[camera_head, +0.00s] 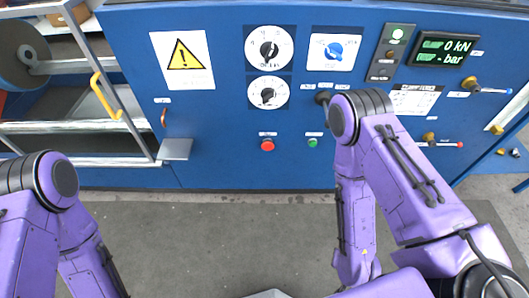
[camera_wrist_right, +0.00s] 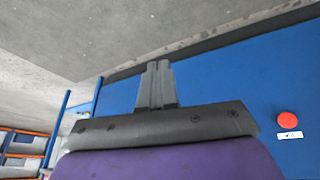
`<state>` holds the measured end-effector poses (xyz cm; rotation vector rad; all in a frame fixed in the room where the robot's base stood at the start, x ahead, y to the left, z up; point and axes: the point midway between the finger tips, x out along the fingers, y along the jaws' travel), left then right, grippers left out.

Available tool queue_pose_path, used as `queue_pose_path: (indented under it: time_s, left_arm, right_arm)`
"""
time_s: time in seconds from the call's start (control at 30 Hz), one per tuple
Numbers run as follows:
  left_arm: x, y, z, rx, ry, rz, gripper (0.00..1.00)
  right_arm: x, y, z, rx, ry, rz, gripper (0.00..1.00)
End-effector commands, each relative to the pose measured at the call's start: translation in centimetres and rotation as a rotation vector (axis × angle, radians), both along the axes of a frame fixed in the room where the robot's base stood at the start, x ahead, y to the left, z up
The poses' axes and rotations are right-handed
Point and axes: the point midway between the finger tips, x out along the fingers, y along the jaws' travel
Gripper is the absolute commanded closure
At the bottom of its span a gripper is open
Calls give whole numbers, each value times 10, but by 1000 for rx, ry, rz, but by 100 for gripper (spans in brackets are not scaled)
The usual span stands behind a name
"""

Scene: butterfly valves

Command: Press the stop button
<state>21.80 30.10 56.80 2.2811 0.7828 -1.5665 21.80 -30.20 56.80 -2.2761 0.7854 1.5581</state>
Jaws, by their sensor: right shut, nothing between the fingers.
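The red stop button (camera_head: 267,145) is on the lower middle of the blue control panel, with a small label just above it. It also shows as a red disc (camera_wrist_right: 288,119) at the right of the right wrist view, with a white label below it. My right gripper (camera_wrist_right: 157,82) is shut and empty, its fingers close together, and it is apart from the red button. In the head view, my right arm reaches over the panel's right part and the fingers cannot be made out. My left gripper is outside the head view, past the bottom edge.
A green button (camera_head: 312,142) sits right of the red one. Above are two dials (camera_head: 269,49), a blue knob (camera_head: 334,51) and a lit display (camera_head: 446,50). A grey ledge (camera_head: 175,149) sticks out at left. The floor (camera_head: 220,245) in front is clear.

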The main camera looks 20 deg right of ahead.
Motion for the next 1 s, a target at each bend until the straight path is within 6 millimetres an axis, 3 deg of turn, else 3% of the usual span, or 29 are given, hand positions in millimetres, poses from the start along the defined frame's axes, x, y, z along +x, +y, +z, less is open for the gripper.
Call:
queue_pose_path:
  time_s: [0.07,0.17,0.3,0.4,0.5,0.6,0.7,0.83,1.0]
  left_arm:
    - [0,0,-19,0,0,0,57]
    - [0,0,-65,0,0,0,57]
    - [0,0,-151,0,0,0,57]
    - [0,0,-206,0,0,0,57]
    - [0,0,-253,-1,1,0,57]
    - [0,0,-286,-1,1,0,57]
    - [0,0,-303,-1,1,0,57]
    - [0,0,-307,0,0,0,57]
    - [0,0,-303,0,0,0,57]
  right_arm:
    - [16,6,-17,26,-65,-56,100]
    - [66,25,-52,137,-278,-259,100]
    - [170,64,-89,515,-723,-714,100]
    - [234,93,-91,913,-988,-1037,100]
    - [280,117,-78,1362,-1149,-1308,100]
    - [308,133,-60,1773,-1200,-1499,100]
    - [321,143,-43,2069,-1180,-1607,100]
    - [327,148,-28,2240,-1148,-1664,100]
    - [327,148,-24,2252,-1144,-1671,100]
